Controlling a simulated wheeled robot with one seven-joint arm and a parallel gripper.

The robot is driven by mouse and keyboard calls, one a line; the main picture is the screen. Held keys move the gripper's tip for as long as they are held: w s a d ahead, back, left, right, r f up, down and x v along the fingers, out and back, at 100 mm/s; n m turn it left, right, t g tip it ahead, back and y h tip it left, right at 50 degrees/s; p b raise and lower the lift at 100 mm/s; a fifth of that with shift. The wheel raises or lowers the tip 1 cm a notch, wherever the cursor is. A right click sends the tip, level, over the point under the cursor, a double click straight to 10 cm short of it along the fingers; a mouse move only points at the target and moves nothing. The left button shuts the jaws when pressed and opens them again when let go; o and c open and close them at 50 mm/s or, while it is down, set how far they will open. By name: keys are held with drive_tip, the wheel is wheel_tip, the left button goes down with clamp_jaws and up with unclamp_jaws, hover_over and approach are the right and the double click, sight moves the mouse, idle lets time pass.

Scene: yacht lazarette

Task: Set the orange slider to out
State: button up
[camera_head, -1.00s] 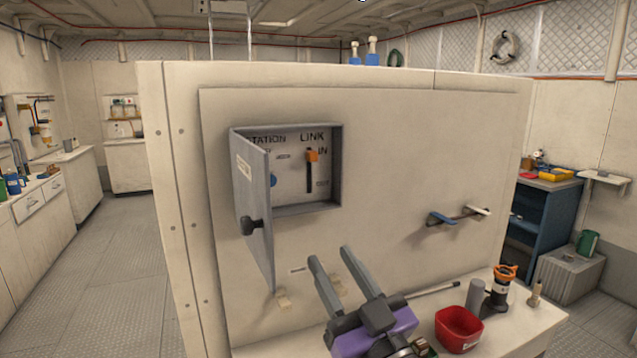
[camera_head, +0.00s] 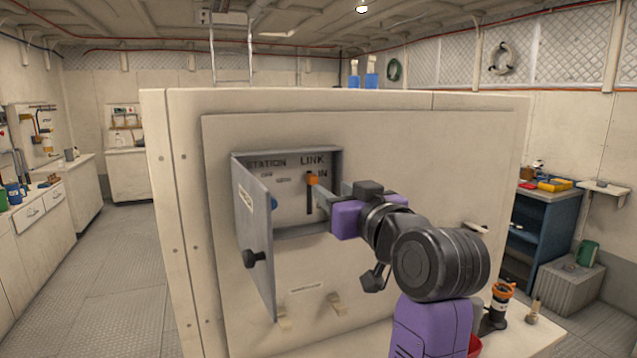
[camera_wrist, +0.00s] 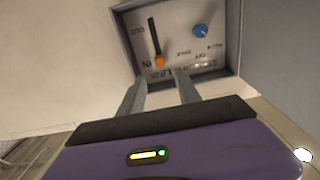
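The orange slider (camera_head: 312,180) sits at the top of its dark vertical slot, beside the word IN, on the LINK panel inside an open grey wall box (camera_head: 288,233). In the wrist view, turned over, the orange slider (camera_wrist: 159,61) is at the IN end of the slot, just beyond and between my fingertips. My gripper (camera_head: 328,187) is at the box opening, to the right of the slider. In the wrist view my gripper (camera_wrist: 160,82) has its two fingers apart with nothing between them. Contact with the slider cannot be told.
The box's hinged door (camera_head: 254,240) stands open on the left, with a black knob. A blue knob (camera_wrist: 200,30) is on the same panel. Below right, a black-and-orange item (camera_head: 497,305) stands on a ledge, with a red bowl mostly hidden by my arm.

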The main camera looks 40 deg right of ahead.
sight(314, 180)
drive_tip(key=shift+p+x, duration=0.85)
drive_tip(key=shift+x, duration=3.05)
drive_tip(key=shift+f, duration=0.1)
clamp_jaws()
